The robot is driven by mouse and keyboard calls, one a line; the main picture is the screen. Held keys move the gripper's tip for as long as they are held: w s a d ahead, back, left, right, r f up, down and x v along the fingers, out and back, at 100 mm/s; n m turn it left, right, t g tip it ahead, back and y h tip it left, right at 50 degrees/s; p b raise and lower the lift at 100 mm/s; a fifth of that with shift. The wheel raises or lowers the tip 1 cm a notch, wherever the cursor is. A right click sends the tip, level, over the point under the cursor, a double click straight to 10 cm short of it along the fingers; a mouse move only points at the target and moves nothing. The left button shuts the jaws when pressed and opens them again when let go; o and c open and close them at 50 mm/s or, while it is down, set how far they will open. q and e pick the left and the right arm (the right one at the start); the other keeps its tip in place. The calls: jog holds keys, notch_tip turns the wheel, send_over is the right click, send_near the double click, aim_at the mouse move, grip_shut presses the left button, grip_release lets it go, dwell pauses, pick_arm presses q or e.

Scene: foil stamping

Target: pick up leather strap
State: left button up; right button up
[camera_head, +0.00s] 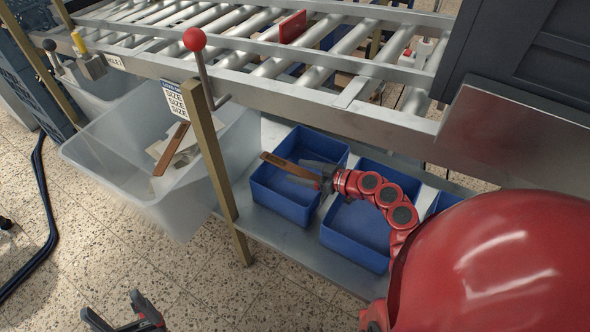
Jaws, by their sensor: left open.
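A brown leather strap (287,164) extends to the left from between the fingers of my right gripper (316,174), over a blue bin. The gripper appears shut on the strap's right end, and that end is partly hidden by the fingers. Another brown strap-like piece (170,149) leans in the large translucent bin at the left, among pale pieces (184,146). My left gripper (112,312) is open and empty at the bottom left edge, low over the floor and well away from both straps.
Blue bins (277,204) (352,247) stand on a metal shelf under the roller conveyor (240,50). A dark cabinet (530,60) blocks the upper right.

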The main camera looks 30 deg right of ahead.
grip_shut()
jog(key=shift+r, duration=0.1)
